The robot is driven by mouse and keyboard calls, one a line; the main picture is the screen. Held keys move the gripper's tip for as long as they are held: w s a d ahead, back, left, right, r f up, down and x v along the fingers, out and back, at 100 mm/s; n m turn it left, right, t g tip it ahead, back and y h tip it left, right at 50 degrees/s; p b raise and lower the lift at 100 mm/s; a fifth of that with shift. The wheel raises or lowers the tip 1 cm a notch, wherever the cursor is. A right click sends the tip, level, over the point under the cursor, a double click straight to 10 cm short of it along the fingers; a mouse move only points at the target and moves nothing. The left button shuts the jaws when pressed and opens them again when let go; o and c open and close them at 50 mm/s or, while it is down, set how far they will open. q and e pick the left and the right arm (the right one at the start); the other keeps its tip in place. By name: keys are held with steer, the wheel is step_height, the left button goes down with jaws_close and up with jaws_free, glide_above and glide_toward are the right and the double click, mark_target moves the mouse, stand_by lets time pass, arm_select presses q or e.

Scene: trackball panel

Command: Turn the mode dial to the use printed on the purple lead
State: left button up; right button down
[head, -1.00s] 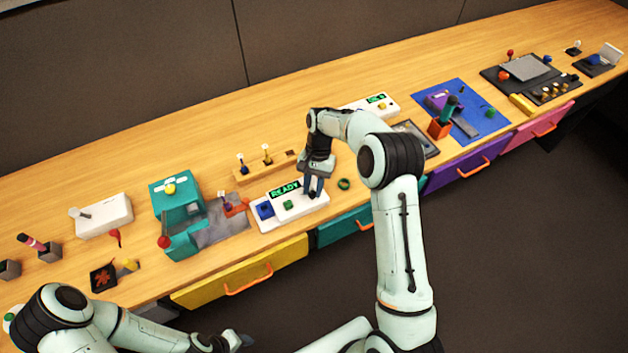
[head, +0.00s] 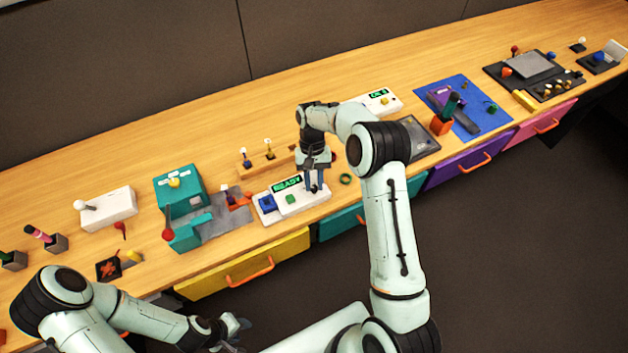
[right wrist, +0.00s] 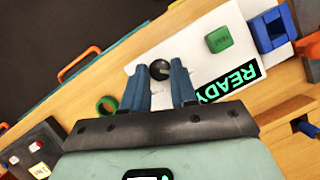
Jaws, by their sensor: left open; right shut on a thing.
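A white panel (head: 292,210) with a green READY display (head: 286,185) lies on the bench below my right gripper (head: 314,190). In the right wrist view, a dark round knob (right wrist: 160,69) sits on this panel between the fingertips of my right gripper (right wrist: 160,82), which is shut on it. I cannot tell whether this knob is the mode dial. My left gripper (head: 236,332) is open and empty, low in front of the bench. I cannot make out a purple lead or its print.
A wooden rack (head: 277,165) with upright pegs stands behind the panel. A green ring (head: 345,179) lies to its right. A teal machine (head: 180,192) stands to the left. A second white panel (head: 378,103) with a green display is farther right. The bench behind is clear.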

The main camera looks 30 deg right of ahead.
steer(key=shift+r, duration=0.1)
steer(key=c, duration=0.9)
jaws_free()
steer(key=v, duration=1.3)
steer(key=shift+w, duration=0.2)
steer(key=shift+r, duration=0.1)
